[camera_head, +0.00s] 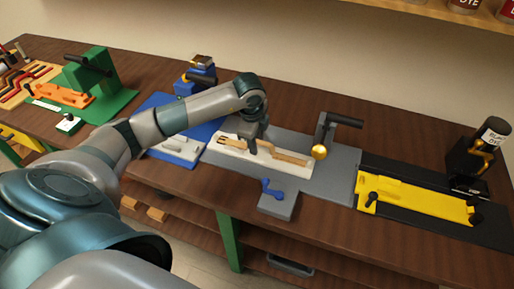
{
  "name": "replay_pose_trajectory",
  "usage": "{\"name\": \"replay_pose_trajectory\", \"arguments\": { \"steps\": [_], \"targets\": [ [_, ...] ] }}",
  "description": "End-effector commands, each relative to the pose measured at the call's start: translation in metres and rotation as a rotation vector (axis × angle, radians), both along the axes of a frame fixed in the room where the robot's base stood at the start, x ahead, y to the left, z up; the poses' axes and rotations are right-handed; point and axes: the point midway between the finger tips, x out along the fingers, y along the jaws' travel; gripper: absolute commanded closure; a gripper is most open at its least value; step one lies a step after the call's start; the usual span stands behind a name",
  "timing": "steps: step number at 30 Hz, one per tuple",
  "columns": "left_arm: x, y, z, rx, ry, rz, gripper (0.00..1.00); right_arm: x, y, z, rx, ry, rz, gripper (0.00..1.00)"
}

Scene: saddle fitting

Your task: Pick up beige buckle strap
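The beige buckle strap (285,156) lies lengthwise on a white block (295,168) on the grey fixture in the middle of the bench. My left arm reaches in from the left. My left gripper (252,148) points down at the left part of the strap, with its dark fingers at or just above it. The gripper and wrist hide part of the strap. I cannot tell whether the fingers touch the strap or how far apart they are. My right gripper is not in view.
The grey fixture (340,172) has a black-handled post with a gold ball (319,152) and a blue lever (271,188). A blue station (160,118) and a green press (92,72) stand left.

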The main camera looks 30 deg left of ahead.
Motion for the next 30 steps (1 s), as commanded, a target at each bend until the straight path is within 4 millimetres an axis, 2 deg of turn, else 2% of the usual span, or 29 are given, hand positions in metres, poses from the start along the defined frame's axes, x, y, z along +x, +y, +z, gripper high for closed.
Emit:
{"name": "replay_pose_trajectory", "arguments": {
  "steps": [1, 3, 4, 19, 23, 27, 30],
  "targets": [
    [0.0, 0.0, 0.0, 0.0, 0.0, 0.0, 0.79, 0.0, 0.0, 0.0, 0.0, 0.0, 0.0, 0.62],
    [0.0, 0.0, 0.0, 0.0, 0.0, 0.0, 0.95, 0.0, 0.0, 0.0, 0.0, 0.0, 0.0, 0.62],
    [0.0, 0.0, 0.0, 0.0, 0.0, 0.0, 1.0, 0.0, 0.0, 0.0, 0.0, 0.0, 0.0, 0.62],
    [0.001, 0.0, 0.006, -0.001, -0.002, 0.001, 1.0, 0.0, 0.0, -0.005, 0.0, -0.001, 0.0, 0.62],
    [0.001, 0.0, 0.019, 0.0, -0.005, 0.001, 1.0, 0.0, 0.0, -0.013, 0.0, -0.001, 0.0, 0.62],
    [0.001, 0.0, 0.041, 0.0, -0.006, -0.001, 1.0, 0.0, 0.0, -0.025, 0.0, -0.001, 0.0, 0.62],
    [-0.002, -0.022, 0.05, -0.004, -0.006, -0.006, 1.0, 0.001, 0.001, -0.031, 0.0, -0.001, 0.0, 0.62]
  ]
}}
